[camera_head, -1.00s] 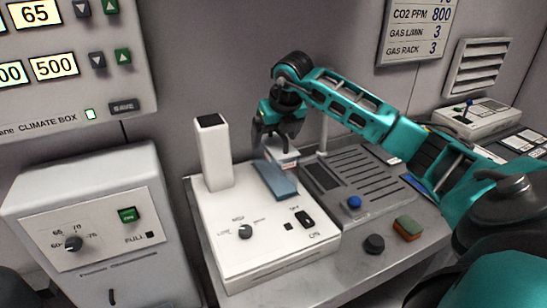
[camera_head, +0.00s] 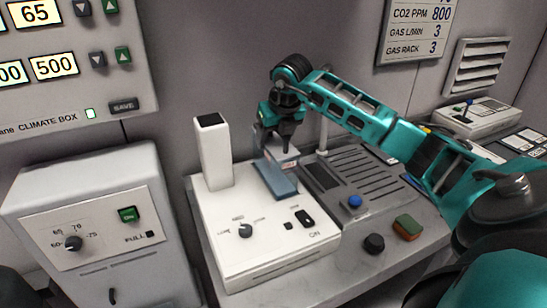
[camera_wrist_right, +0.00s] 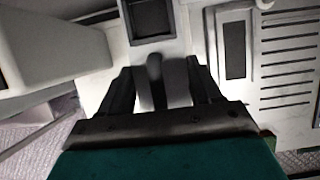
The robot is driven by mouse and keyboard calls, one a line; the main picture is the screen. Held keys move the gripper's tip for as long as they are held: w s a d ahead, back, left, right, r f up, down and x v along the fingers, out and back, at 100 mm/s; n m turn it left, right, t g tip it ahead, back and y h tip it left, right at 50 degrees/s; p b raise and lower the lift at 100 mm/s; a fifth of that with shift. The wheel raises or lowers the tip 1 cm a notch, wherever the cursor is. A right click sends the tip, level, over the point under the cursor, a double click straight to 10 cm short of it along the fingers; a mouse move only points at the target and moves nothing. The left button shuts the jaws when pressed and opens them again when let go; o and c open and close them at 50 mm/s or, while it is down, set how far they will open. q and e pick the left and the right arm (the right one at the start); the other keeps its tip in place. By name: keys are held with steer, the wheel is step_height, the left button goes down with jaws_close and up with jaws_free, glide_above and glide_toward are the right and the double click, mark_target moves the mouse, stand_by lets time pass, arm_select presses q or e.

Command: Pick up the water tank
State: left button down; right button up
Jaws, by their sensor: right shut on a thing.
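The water tank (camera_head: 280,182) appears as a blue-grey block with a paler top part at the back right of a white unit (camera_head: 262,262). My right gripper (camera_head: 279,150) is directly over the tank, with its fingers at the pale top part. In the right wrist view, my right gripper (camera_wrist_right: 160,68) is shut on a small dark grip between its pale fingertips. The fingers hide part of the tank's top. I cannot tell whether the tank is clear of the unit.
A white tower (camera_head: 213,160) rises from the unit, left of the tank. A grey grooved device (camera_head: 368,172) is close on the right. A grey box with a dial (camera_head: 88,185) stands at the left. A green-and-brown block (camera_head: 408,227) and a dark knob (camera_head: 374,243) are at the front right.

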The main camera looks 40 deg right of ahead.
steer(key=c, duration=0.4)
steer(key=shift+r, duration=0.1)
steer(key=shift+c, duration=0.5)
steer(key=shift+r, duration=0.1)
